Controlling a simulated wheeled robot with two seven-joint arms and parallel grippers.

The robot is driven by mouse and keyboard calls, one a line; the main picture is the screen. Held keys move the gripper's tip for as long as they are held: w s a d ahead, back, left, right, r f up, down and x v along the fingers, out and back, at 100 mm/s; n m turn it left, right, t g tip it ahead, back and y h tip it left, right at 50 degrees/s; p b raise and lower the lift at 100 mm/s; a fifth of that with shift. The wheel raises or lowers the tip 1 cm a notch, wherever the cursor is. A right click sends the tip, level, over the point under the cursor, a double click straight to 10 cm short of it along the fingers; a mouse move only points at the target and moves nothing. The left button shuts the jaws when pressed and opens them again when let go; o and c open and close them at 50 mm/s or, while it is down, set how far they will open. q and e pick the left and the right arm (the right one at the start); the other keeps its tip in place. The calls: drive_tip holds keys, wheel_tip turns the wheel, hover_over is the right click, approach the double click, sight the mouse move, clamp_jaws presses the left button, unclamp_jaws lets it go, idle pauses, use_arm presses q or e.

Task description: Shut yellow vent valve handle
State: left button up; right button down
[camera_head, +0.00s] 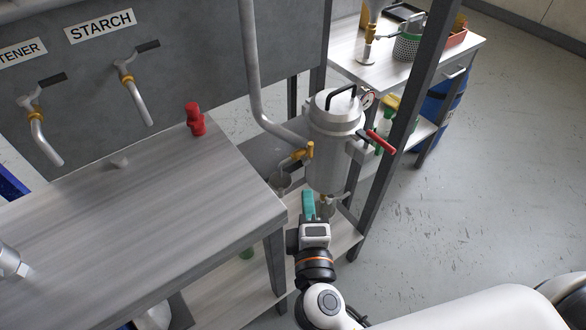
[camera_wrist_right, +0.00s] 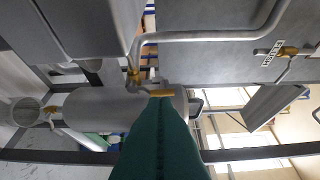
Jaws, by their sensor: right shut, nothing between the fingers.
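A grey metal vessel (camera_head: 335,125) with a black top handle stands behind the table's right corner. A yellow valve handle (camera_head: 304,152) sits on its left side, where a grey pipe (camera_head: 258,95) comes in. In the right wrist view, a yellow handle (camera_wrist_right: 160,93) shows just beyond the fingertips, beside the vessel (camera_wrist_right: 90,108). My right gripper (camera_head: 308,205) has teal fingers and is below the yellow handle, in front of the vessel's lower part. Its fingers (camera_wrist_right: 160,115) are shut and empty. I cannot tell whether they touch the handle.
A red-handled valve (camera_head: 380,142) and a gauge (camera_head: 367,98) are on the vessel's right side. A dark post (camera_head: 398,125) stands close to its right. The grey table (camera_head: 150,210) bears a red object (camera_head: 195,119). Open floor (camera_head: 470,190) lies to the right.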

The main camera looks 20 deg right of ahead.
sight(309, 148)
drive_tip(key=shift+n, duration=0.3)
drive_tip(key=shift+d+r+p+x, duration=0.15)
drive_tip(key=shift+p+x, duration=0.35)
drive_tip(key=shift+x, duration=1.15)
drive_tip(key=shift+r+p+x, duration=0.15)
drive_tip(key=shift+p+x, duration=0.4)
drive_tip(key=shift+x, duration=1.1)
drive_tip(key=shift+d+r+p+x, duration=0.1)
drive_tip(key=shift+p+x, duration=0.4)
drive_tip(key=shift+x, duration=1.2)
drive_tip(key=shift+w+d+r, duration=0.15)
drive_tip(key=shift+d+r, duration=0.05)
drive_tip(key=shift+d, duration=0.25)
